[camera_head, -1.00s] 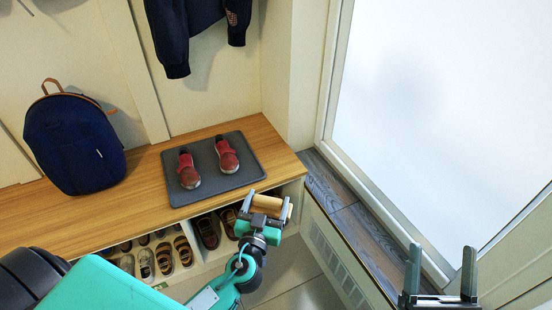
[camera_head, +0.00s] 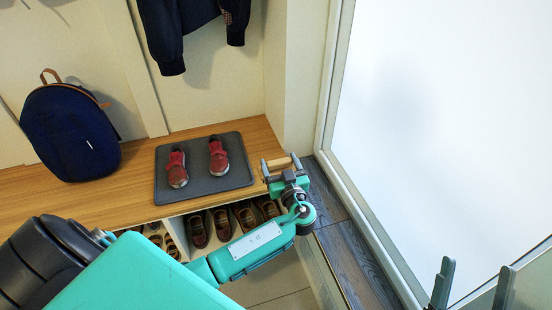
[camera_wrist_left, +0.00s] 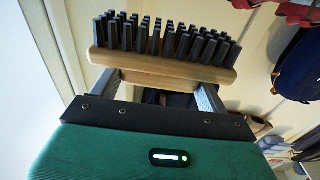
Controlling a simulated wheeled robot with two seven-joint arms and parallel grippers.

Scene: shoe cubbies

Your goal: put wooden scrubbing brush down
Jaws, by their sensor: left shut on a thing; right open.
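The wooden scrubbing brush (camera_wrist_left: 165,66) has a pale wooden back and dark bristles. My left gripper (camera_wrist_left: 160,85) is shut on its wooden back, as the left wrist view shows. In the head view the brush (camera_head: 279,163) is a small wooden piece between the fingers of my left gripper (camera_head: 280,172), at the right end of the wooden bench (camera_head: 135,196). I cannot tell whether the brush touches the bench. My right gripper (camera_head: 473,284) is open and empty at the lower right, away from the bench.
A grey mat (camera_head: 205,191) with two red shoes (camera_head: 218,157) lies on the bench, left of my left gripper. A dark blue backpack (camera_head: 68,133) stands further left. Cubbies below hold several shoes (camera_head: 222,224). A dark jacket (camera_head: 192,30) hangs above. A large pale window (camera_head: 440,130) is at right.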

